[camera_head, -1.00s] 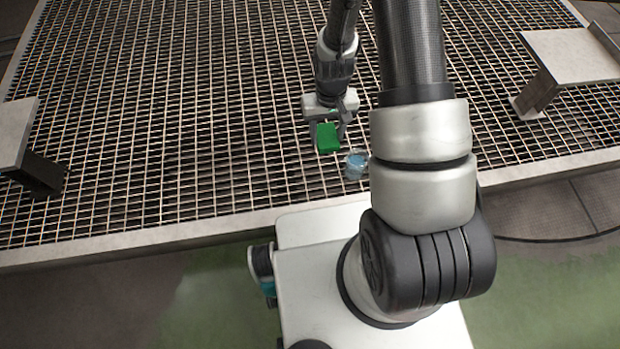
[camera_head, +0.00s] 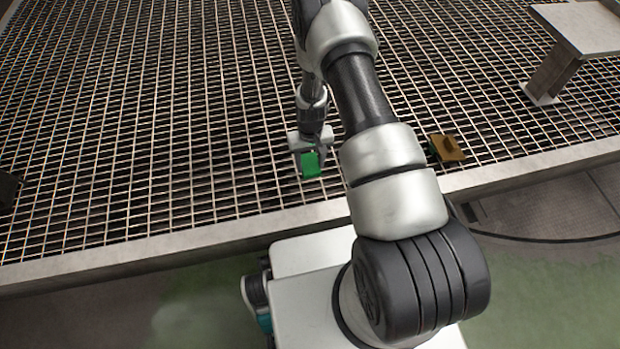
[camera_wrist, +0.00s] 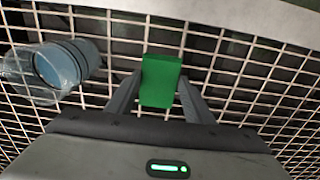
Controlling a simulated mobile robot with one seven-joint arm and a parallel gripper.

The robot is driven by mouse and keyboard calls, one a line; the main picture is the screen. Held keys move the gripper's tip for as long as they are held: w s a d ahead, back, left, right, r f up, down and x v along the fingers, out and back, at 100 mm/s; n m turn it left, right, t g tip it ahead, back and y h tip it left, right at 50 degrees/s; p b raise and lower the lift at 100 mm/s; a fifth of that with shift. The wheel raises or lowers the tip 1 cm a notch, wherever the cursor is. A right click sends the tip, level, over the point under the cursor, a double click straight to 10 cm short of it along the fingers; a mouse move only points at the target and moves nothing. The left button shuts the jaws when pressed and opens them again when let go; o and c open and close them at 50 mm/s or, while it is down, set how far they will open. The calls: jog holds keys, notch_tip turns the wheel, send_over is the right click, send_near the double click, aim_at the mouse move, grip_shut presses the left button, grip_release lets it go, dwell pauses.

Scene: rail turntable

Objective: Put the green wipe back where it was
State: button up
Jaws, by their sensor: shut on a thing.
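The green wipe (camera_head: 311,164) is a small bright green block held in my gripper (camera_head: 308,152), low over the metal grating near its front edge. In the wrist view the green wipe (camera_wrist: 160,81) stands between the two grey fingers of my gripper (camera_wrist: 160,97), which are shut on it. I cannot tell whether the wipe touches the grating.
A clear cup with blue inside (camera_wrist: 62,68) is left of the wipe in the wrist view. A brown block (camera_head: 447,148) with a green part beside it is right of my arm. A grey raised plate (camera_head: 585,27) stands at the back right. The grating's left side is mostly clear.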

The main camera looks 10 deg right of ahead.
aim_at(310, 173)
jog(key=shift+f+b, duration=0.85)
jog(key=shift+f, duration=2.55)
jog(key=shift+f, duration=0.2)
jog(key=o, duration=0.9)
jog(key=shift+r, duration=0.1)
